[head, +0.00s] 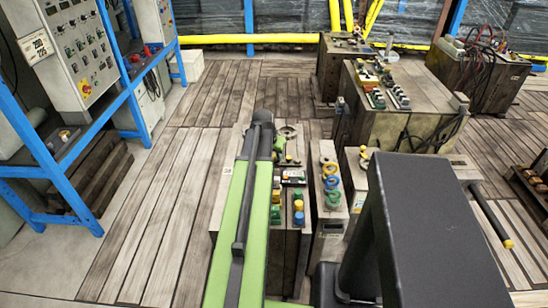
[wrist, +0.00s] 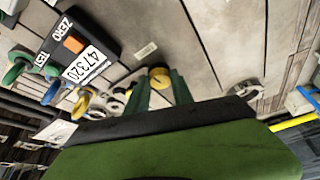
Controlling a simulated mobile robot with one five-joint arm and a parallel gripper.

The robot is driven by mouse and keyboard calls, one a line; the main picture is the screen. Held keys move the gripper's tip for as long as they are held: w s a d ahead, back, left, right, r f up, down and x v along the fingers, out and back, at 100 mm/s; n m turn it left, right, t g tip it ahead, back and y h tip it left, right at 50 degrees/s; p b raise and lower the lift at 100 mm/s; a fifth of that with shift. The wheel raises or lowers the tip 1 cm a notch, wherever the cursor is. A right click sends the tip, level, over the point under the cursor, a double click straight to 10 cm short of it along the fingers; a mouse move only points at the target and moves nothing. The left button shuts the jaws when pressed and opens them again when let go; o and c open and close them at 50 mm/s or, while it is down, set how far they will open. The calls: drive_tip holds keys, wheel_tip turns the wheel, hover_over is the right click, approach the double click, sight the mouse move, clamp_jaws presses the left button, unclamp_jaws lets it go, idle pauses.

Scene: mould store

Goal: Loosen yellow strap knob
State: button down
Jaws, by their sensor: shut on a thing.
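In the wrist view, the yellow knob (wrist: 159,73) is a small round disc on a pale grey, worn surface (wrist: 205,50). My gripper (wrist: 161,86) has two green fingers, which reach the knob from either side and are shut on it. The knob's lower part is partly hidden between the fingers. No strap can be made out clearly at the knob. In the head view my own green arm covers part of the machine top, and I cannot make out the fingertips there.
Left of the knob in the wrist view is a black meter (wrist: 80,47) reading 47320, with coloured rings beside it. A pale round fitting (wrist: 249,89) sits to the right. In the head view, a blue-framed control rack (head: 105,95) stands left; plank floor (head: 165,190) is clear between.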

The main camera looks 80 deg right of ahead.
drive_tip(key=shift+m+g, duration=0.3)
drive_tip(key=shift+m, duration=0.3)
drive_tip(key=c, duration=1.4)
unclamp_jaws()
drive_tip(key=shift+s, duration=0.1)
drive_tip(key=shift+r, duration=0.1)
drive_tip(key=p+v, duration=1.6)
drive_tip(key=v, duration=0.1)
drive_tip(key=shift+r, duration=0.15)
